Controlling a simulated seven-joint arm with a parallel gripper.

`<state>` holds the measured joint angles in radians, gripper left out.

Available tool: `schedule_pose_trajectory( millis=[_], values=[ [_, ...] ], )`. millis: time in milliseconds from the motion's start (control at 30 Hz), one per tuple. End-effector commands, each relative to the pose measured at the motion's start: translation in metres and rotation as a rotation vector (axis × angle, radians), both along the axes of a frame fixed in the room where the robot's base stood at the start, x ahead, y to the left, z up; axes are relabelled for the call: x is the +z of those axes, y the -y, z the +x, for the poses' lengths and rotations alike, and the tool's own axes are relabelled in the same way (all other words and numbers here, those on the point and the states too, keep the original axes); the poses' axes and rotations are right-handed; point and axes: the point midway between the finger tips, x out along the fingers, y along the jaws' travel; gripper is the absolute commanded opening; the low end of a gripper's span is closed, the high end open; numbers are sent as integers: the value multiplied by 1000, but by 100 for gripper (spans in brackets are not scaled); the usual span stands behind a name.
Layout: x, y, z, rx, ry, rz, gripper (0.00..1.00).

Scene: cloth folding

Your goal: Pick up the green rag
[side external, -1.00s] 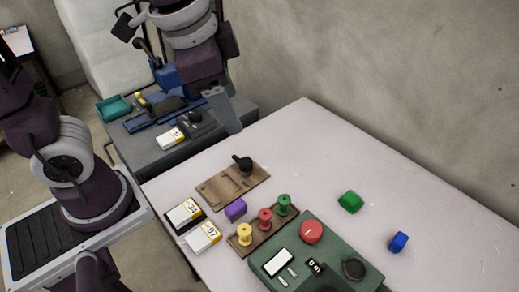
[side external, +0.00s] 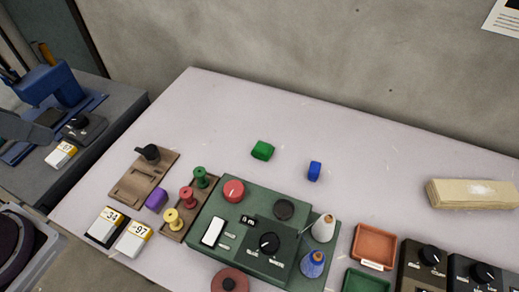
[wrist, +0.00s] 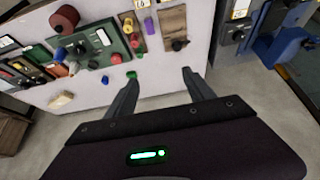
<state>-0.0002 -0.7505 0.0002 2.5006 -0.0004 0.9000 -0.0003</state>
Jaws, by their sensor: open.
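The green rag (side external: 262,150) is a small folded block lying on the pale table, behind the green control box. In the wrist view the green rag (wrist: 131,75) shows close to the tip of the left finger, farther off on the table. My gripper (wrist: 160,77) is open, with nothing between its fingers; they are clear of the table. My gripper does not clearly show in the side view now.
A blue folded block (side external: 314,171) lies right of the rag. The green control box (side external: 205,215) with knobs, spools (side external: 187,195) and a wooden board (side external: 140,182) stand in front. A beige block (side external: 472,194) lies at right. The table behind the rag is clear.

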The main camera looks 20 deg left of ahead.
Motion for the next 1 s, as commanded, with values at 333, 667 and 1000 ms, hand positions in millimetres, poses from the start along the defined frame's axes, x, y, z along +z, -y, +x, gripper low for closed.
schedule_pose_trajectory(
  millis=[333, 667, 1000],
  values=[
    [0, 0, 0, -1, 0, 0, 62],
    [0, 0, 0, -1, 0, 0, 69],
    [21, 37, 95, 185, -249, -267, 69]
  ],
)
